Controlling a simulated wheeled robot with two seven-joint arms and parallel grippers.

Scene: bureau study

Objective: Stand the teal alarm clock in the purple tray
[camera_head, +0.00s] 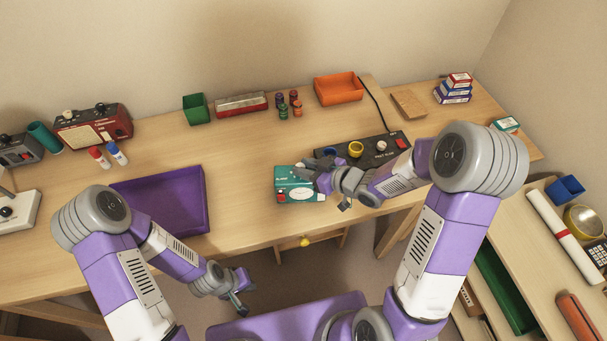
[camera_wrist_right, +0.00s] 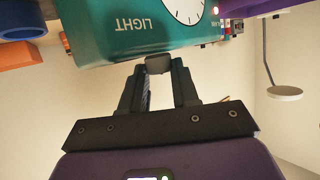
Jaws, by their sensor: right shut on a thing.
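The teal alarm clock (camera_head: 284,182) is near the middle of the desk, beside the black power strip. In the right wrist view the clock (camera_wrist_right: 110,35) shows a white dial and upside-down "LIGHT" lettering. My right gripper (camera_head: 322,181) is at the clock's right side. Its fingers (camera_wrist_right: 160,80) are shut on the clock by a small grey part at its edge. The purple tray (camera_head: 195,222) lies to the left on the desk, empty where visible and partly hidden by my left arm. My left gripper (camera_head: 243,291) hangs low in front of the desk, away from both; its jaw gap is unclear.
The black power strip (camera_head: 370,148) with round knobs lies right behind the clock. A green box (camera_head: 196,108), red tin (camera_head: 241,104), small jars (camera_head: 290,103) and orange tray (camera_head: 338,89) line the back. Bare desk lies between tray and clock.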

